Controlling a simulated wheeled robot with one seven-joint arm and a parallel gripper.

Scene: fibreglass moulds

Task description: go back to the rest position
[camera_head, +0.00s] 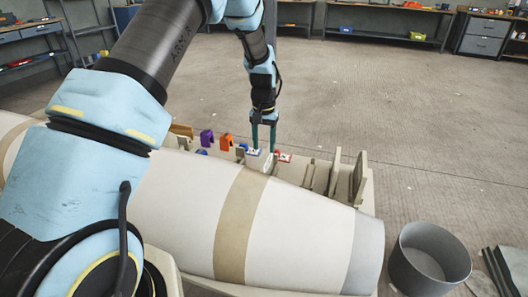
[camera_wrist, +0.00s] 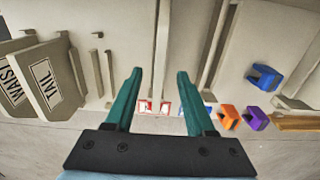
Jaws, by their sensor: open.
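My gripper (camera_head: 263,148) hangs down over the far side of the long pale mould (camera_head: 290,228). Its two teal fingers are apart, and they also show in the wrist view (camera_wrist: 160,75). No object is clearly held between them. Small red and white pieces (camera_wrist: 146,106) show between the fingers in the wrist view, lying beyond them. In the head view, a blue and white piece (camera_head: 253,153) and a red and white piece (camera_head: 284,157) sit close by the fingertips. Whether the fingers touch either cannot be told.
An orange clip (camera_head: 226,142), a purple clip (camera_head: 206,138) and a blue clip (camera_wrist: 264,77) stand near. A grey bucket (camera_head: 428,259) stands at right. The floor behind is mostly clear.

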